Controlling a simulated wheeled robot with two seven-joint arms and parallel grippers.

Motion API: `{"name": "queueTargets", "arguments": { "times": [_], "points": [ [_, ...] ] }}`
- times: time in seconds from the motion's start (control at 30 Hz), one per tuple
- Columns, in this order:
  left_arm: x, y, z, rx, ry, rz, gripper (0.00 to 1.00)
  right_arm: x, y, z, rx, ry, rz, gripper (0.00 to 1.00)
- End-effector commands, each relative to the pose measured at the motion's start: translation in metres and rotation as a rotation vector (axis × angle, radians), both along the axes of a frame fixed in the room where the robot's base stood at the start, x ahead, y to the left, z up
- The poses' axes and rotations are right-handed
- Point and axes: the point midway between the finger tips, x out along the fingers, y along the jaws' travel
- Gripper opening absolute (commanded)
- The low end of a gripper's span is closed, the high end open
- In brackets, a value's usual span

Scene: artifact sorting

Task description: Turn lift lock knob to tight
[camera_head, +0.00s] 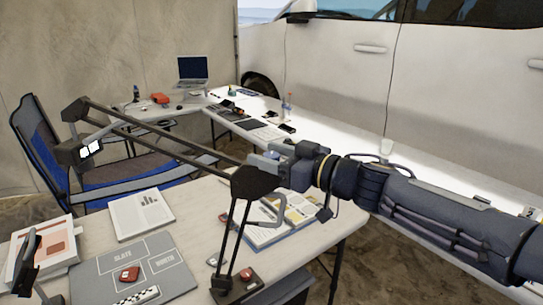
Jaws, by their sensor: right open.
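A dark jointed stand (160,137) rises from a small base (237,288) on the near table, and its long double arm reaches up to the left. A red round knob (246,274) sits on that base. I cannot make out for sure which part is the lift lock knob. My right gripper (268,165) comes in from the right and is open at the stand's elbow joint (255,183). Its fingers overlap the joint in the picture, and I cannot tell whether they touch it. A dark shape (27,262) at the lower left edge may be my left gripper.
The near table holds a grey slate board (170,262) with a red piece (129,273), papers (142,212) and an open book (290,218). A blue chair (110,165) stands behind. A far table carries a laptop (192,70). A white vehicle (340,75) stands at the back right.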

Motion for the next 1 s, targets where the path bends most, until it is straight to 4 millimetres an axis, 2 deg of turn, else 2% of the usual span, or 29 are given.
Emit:
{"name": "queueTargets", "arguments": {
  "times": [0.17, 0.5, 0.77, 1.0],
  "points": [
    [0.000, 0.000, 0.000, 0.000, 0.000, 0.000, 0.35, 0.000, 0.000, 0.000, 0.000, 0.000, 0.000, 0.51],
    [0.000, 0.000, 0.000, 0.000, 0.000, 0.000, 0.35, 0.000, 0.000, 0.000, 0.000, 0.000, -0.001, 0.07],
    [0.000, 0.000, -0.002, 0.000, 0.000, 0.000, 0.35, 0.000, 0.000, 0.001, 0.002, -0.004, -0.025, 0.07],
    [0.000, 0.000, -0.013, 0.000, 0.000, 0.000, 0.35, 0.000, 0.001, 0.000, 0.006, -0.008, -0.142, 0.07]
  ]
}}
